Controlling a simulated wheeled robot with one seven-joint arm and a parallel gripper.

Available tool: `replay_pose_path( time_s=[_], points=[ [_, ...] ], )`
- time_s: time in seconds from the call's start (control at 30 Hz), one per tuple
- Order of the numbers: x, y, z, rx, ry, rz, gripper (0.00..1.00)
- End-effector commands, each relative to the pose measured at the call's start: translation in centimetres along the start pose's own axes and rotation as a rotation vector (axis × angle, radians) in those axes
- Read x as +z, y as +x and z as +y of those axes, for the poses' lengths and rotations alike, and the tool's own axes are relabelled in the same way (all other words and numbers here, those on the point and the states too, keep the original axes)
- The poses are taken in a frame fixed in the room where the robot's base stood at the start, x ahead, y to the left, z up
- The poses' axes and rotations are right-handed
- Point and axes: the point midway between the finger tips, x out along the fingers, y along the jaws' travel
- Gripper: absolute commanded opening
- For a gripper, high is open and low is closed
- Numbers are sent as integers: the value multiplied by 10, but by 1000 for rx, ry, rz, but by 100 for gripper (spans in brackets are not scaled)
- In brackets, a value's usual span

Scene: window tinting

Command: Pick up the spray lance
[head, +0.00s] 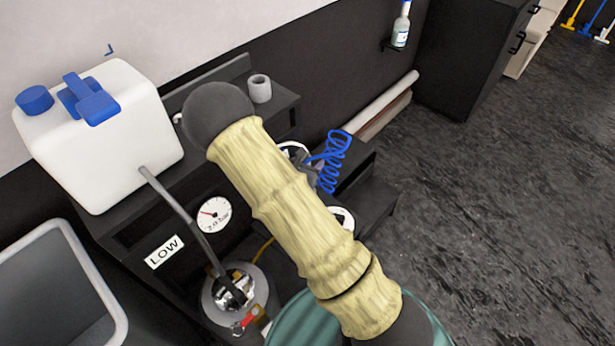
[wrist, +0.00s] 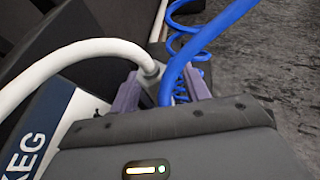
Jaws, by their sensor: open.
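In the wrist view my gripper (wrist: 163,86) is open, with its two purple-grey fingers spread. A small grey fitting (wrist: 150,72), where a white tube and a blue hose meet, shows between the fingers; it may be part of the spray lance. I cannot tell whether either finger touches it. In the head view my yellow-sleeved arm covers most of this spot, and only a bit of my gripper (head: 311,172) shows beside the blue coiled hose (head: 335,152). The rest of the lance is hidden or cannot be made out.
A white tank with blue caps (head: 105,145) stands on the dark bench at left. A pressure gauge (head: 214,214), a LOW label (head: 164,251) and a grey cup (head: 260,88) are near. A KEG-marked box (wrist: 28,150) is beside my gripper. The floor at right (head: 480,200) is clear.

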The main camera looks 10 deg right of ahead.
Motion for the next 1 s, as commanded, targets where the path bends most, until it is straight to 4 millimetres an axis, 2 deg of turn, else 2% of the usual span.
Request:
replay_pose_path(
  time_s=[0.13,0.63,0.87,1.0],
  points=[
    [0,11,0,1,0,1,47],
    [0,10,0,1,0,1,47],
    [0,10,0,1,0,1,1],
    [0,10,0,1,0,0,0]
  ],
)
